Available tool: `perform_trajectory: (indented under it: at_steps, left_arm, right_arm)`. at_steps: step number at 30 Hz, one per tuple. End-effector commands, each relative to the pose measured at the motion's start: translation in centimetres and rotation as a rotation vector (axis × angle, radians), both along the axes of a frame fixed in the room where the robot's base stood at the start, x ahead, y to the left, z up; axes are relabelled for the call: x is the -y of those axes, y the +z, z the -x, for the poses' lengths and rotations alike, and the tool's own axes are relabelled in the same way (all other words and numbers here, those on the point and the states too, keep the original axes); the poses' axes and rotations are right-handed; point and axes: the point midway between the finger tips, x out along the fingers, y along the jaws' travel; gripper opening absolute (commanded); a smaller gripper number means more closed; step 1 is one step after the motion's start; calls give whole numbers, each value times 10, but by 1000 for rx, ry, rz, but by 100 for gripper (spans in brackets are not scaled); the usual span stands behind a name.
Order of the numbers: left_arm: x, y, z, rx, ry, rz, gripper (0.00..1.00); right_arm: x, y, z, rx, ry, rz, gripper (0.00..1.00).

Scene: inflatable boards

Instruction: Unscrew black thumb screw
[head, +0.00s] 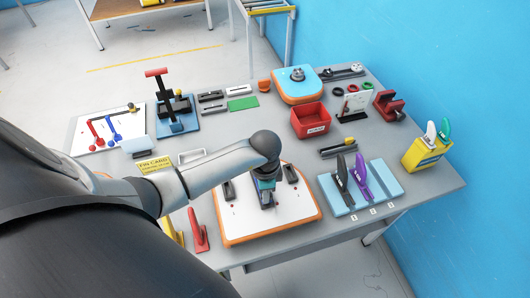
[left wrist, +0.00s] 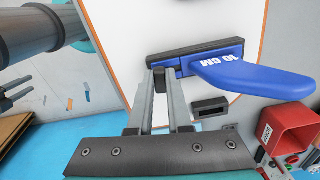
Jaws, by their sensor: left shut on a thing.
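The inflatable board (head: 300,203), white with an orange edge, lies at the front of the grey table. My left gripper (head: 267,202) reaches down over its middle. In the left wrist view, the fingers of my left gripper (left wrist: 161,90) are shut on the small black thumb screw (left wrist: 160,79), at the left end of the black fin box (left wrist: 195,50). A blue fin (left wrist: 250,75) marked "10 CM" stands in that box. The screw is hidden in the head view. A dark pronged shape at the left of the wrist view may be my right gripper; its jaws are unclear.
A black side box (head: 290,174) sits on the board. A light blue rack (head: 340,199) with dark and purple fins stands right of it. A red bin (head: 310,121) and a yellow holder (head: 427,153) stand farther off. A red upright piece (head: 198,232) stands left of the board.

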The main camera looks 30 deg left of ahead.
Motion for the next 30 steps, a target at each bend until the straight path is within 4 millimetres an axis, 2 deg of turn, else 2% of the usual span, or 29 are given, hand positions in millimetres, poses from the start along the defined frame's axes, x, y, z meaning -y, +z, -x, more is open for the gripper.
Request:
perform_trajectory:
  at_steps: [5,18,27,28,30]
  left_arm:
    - [2,-4,5,-13,9,2,0]
    - [3,-3,6,-13,278,2,0]
    - [3,-4,6,-13,298,1,0]
    - [3,-4,6,-13,297,1,19]
    - [3,-4,6,-13,297,1,27]
  right_arm:
    - [0,1,0,0,0,0,50]
    - [0,20,0,0,0,0,50]
    - [0,20,0,0,0,0,50]
    - [0,20,0,0,0,0,50]
    - [0,20,0,0,0,0,50]
